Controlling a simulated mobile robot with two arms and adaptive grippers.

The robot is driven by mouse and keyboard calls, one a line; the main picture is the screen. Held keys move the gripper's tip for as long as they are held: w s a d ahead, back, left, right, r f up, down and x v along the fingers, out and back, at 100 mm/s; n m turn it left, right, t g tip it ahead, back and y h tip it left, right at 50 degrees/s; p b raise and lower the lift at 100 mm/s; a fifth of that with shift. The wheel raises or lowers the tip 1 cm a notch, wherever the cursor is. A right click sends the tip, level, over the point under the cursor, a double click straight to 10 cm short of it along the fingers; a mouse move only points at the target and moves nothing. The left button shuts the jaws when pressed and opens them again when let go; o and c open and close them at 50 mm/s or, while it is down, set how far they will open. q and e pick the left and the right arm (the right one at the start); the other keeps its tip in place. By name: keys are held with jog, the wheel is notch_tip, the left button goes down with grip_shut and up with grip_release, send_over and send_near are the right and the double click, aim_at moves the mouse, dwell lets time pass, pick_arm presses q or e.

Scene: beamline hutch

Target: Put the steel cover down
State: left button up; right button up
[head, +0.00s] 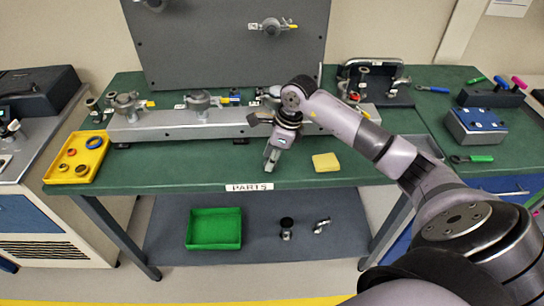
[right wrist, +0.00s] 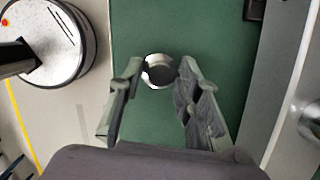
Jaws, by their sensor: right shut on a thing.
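My right gripper (head: 270,160) is over the green bench top (head: 220,172), near its front edge and just right of the PARTS label. In the right wrist view its fingers (right wrist: 159,72) are closed on the steel cover (right wrist: 158,70), a small round piece with a bright rim and a dark grey middle. The green bench top lies below it. In the head view the cover is mostly hidden by the fingers, so I cannot tell whether it touches the bench. My left gripper is not in view.
A grey rail (head: 165,126) with valve fittings runs behind the gripper. A yellow sponge (head: 326,162) lies to its right, and a yellow tray (head: 77,158) of rings is at the left. A green bin (head: 214,229) stands on the lower shelf. Bench between tray and gripper is clear.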

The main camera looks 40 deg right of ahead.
jog(key=shift+f, duration=0.35)
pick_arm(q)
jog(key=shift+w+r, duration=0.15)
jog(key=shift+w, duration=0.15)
pick_arm(e)
jog(key=shift+s+f+b, duration=0.1)
jog(key=shift+f+b, duration=0.35)
jog(key=shift+b, duration=0.1)
jog(key=o, duration=0.7)
jog(key=shift+s, duration=0.1)
jog(key=o, duration=0.4)
jog(key=shift+f, duration=0.1)
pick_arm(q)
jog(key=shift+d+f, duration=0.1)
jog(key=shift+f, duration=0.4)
pick_arm(e)
jog(key=shift+o, duration=0.2)
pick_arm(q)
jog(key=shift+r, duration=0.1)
